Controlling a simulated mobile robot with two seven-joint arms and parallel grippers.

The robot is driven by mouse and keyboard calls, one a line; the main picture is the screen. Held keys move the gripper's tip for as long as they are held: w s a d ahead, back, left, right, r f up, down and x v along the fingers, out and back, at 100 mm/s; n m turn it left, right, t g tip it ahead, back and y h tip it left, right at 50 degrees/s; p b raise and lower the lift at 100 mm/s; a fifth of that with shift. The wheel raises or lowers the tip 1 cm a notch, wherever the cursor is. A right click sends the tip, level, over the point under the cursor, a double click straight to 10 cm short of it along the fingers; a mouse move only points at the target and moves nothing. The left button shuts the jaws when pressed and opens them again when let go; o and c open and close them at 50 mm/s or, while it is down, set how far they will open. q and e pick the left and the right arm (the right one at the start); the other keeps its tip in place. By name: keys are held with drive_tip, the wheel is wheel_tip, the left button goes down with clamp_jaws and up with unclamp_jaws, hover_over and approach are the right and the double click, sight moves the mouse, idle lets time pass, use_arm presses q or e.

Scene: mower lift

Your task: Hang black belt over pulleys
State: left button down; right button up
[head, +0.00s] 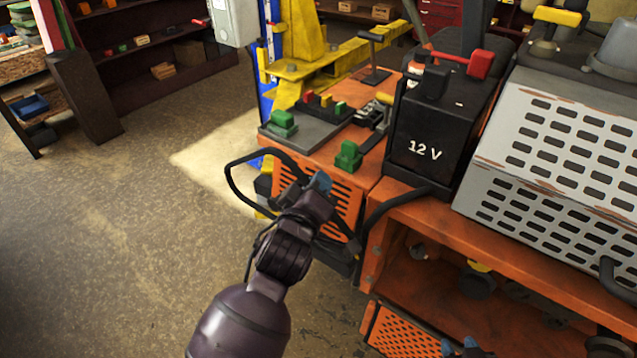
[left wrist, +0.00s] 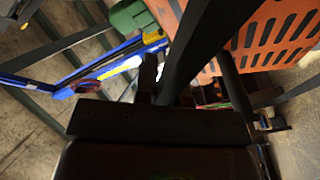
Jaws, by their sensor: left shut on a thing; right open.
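The black belt (head: 231,184) hangs as a loop in the head view, left of the orange mower body. My left gripper (head: 320,183) is shut on the belt in front of the orange slotted panel. In the left wrist view a broad black strip of the belt (left wrist: 205,40) runs up from between the fingers. Dark round parts that look like pulleys (head: 478,281) sit in the open orange bay at the lower right, partly in shadow. My right gripper (head: 460,347) shows only its blue tips at the bottom edge, open, below the bay.
A black 12 V battery (head: 425,140) and a grey slotted cover (head: 560,150) stand on the orange body. Green clamps (head: 348,155) and a yellow lift arm (head: 330,55) are behind the gripper. The floor at left is clear. Shelves (head: 150,50) stand at the back.

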use_arm(q)
drive_tip(key=shift+s+a, duration=0.1)
use_arm(e)
drive_tip(key=shift+s, duration=0.3)
use_arm(q)
drive_tip(key=s+a+p, duration=0.5)
drive_tip(key=s+a, duration=0.3)
drive_tip(key=s, duration=0.4)
drive_tip(key=shift+a, duration=0.35)
use_arm(e)
wheel_tip(320, 180, up, 5)
drive_tip(key=shift+w+r, duration=0.1)
drive_tip(key=shift+w, duration=0.05)
idle(1.1)
drive_tip(key=shift+w+r, duration=0.15)
drive_tip(key=shift+w, duration=0.15)
drive_tip(key=shift+s, duration=0.25)
drive_tip(key=shift+s+f, duration=0.25)
